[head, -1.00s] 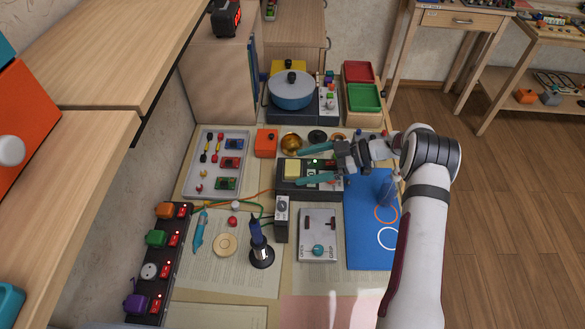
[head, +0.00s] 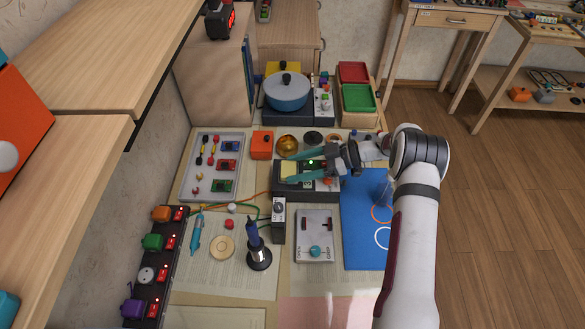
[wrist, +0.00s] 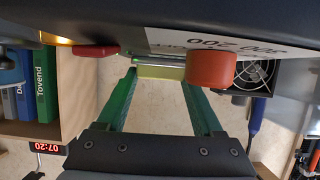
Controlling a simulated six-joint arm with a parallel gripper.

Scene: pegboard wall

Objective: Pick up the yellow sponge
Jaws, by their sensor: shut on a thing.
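The yellow sponge (head: 291,169) is at the left end of a dark device with a green light, in the middle of the bench. My gripper (head: 285,168) reaches in from the right, its two teal fingers on either side of the sponge and shut on it. In the wrist view, a pale yellow strip of the sponge (wrist: 160,72) shows between the green fingertips (wrist: 158,80). I cannot tell whether the sponge is lifted clear of the device.
The dark device (head: 318,194) lies under my fingers. An orange box (head: 262,145) and a brass bowl (head: 287,144) stand just behind. A blue pot (head: 288,92) is farther back. A soldering iron in its stand (head: 256,245) and a grey switch box (head: 314,236) are in front.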

